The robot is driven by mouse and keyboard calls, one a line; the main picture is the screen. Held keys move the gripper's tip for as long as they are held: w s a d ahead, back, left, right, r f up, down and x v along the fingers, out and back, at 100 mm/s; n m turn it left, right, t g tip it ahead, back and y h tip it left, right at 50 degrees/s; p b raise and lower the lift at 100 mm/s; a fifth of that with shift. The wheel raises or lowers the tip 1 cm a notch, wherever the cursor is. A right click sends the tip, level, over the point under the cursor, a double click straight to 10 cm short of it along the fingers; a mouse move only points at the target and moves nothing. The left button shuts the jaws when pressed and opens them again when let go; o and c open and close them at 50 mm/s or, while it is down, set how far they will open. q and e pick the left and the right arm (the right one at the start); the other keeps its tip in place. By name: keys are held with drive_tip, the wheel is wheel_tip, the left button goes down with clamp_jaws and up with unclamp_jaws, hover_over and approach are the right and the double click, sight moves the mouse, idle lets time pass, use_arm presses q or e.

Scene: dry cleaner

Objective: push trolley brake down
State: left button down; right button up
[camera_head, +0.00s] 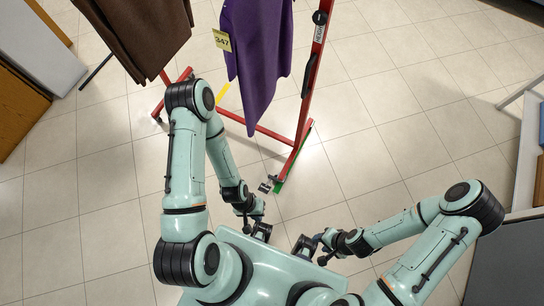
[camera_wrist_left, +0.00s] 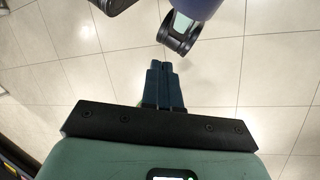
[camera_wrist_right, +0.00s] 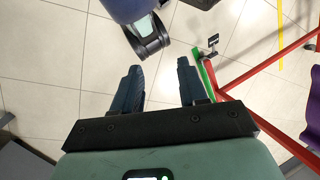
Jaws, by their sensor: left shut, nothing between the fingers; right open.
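The trolley is a red-framed clothes rack (camera_head: 303,110) on the tiled floor. Its near foot carries a green strip (camera_head: 294,160), with a small dark pedal-like part (camera_head: 265,187) at the end, which looks like the brake. In the right wrist view, this part (camera_wrist_right: 212,41) stands beyond and right of the fingers, by the green strip (camera_wrist_right: 206,74). I cannot tell whether it is up or down. My left gripper (camera_head: 248,224) is shut and empty near my body, its fingers together in the left wrist view (camera_wrist_left: 162,66). My right gripper (camera_wrist_right: 159,66) is open and empty, apart from the trolley.
A purple garment (camera_head: 257,60) with a yellow tag (camera_head: 222,40) and brown garments (camera_head: 135,35) hang on the rack. A counter (camera_head: 525,150) stands at the right and wooden furniture (camera_head: 20,110) at the left. The floor right of the rack is clear.

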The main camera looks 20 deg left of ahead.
use_arm(q)
drive_tip(key=shift+w, duration=0.1)
use_arm(e)
drive_tip(key=shift+w, duration=0.1)
use_arm(q)
drive_tip(key=w+a+f+m+t+y+b, duration=0.1)
drive_tip(key=w+a+f+m+b, duration=0.1)
drive_tip(key=w+f+b, duration=0.7)
drive_tip(key=w+a+f+m+t+y+b, duration=0.1)
drive_tip(key=w+a+f+b, duration=0.4)
drive_tip(key=f, duration=1.4)
drive_tip(key=w+m+y+b, duration=0.1)
drive_tip(key=w+m+b, duration=0.1)
drive_tip(key=w+b, duration=0.2)
drive_tip(key=shift+w+a+f+y, duration=0.15)
drive_tip(key=shift+w+f+y, duration=0.15)
drive_tip(key=shift+w, duration=1.05)
use_arm(e)
drive_tip(key=w+d+f+t, duration=0.1)
drive_tip(key=w+f, duration=0.2)
drive_tip(key=f, duration=0.6)
drive_tip(key=w+d+f+t+h, duration=0.1)
drive_tip(key=w+f, duration=0.3)
drive_tip(key=f, duration=0.5)
drive_tip(key=shift+d+f+m+t, duration=0.2)
drive_tip(key=shift+d+m+t, duration=0.25)
drive_tip(key=shift+d, duration=0.3)
